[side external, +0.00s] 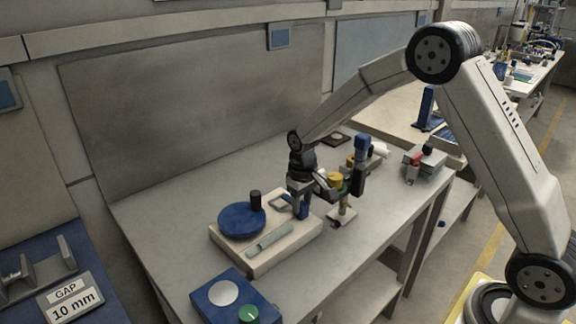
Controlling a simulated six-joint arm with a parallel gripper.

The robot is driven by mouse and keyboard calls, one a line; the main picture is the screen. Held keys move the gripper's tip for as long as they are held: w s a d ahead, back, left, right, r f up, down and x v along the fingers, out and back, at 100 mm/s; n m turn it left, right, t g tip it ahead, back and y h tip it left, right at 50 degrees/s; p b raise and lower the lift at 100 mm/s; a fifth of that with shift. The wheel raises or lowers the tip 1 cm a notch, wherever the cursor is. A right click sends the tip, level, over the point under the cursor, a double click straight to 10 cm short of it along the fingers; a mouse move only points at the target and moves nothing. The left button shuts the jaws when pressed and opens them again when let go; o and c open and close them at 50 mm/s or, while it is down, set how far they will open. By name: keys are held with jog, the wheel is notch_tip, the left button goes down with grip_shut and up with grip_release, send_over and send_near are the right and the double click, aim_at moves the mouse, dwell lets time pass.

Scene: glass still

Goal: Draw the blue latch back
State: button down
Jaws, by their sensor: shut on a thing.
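The cream base block (262,266) lies on the grey bench and carries a round blue disc (238,222) with a black knob (255,199), and a pale glass-like tube (270,241). The blue latch (304,212) is at the block's back right corner, beside a small pale frame. My gripper (301,203) points down over that corner and is shut on the blue latch. The fingertips are small and partly merge with the latch, so their exact contact is hard to see.
A blue box (231,298) with a white disc and a green knob stands in front. A grey fixture with a red part (425,163) is farther right. The bench behind the block is clear.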

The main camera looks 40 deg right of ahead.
aim_at(310, 222)
jog(key=shift+r, duration=0.1)
dwell(0.7)
jog(key=shift+s, duration=1.45)
jog(key=shift+c, duration=1.4)
grip_release()
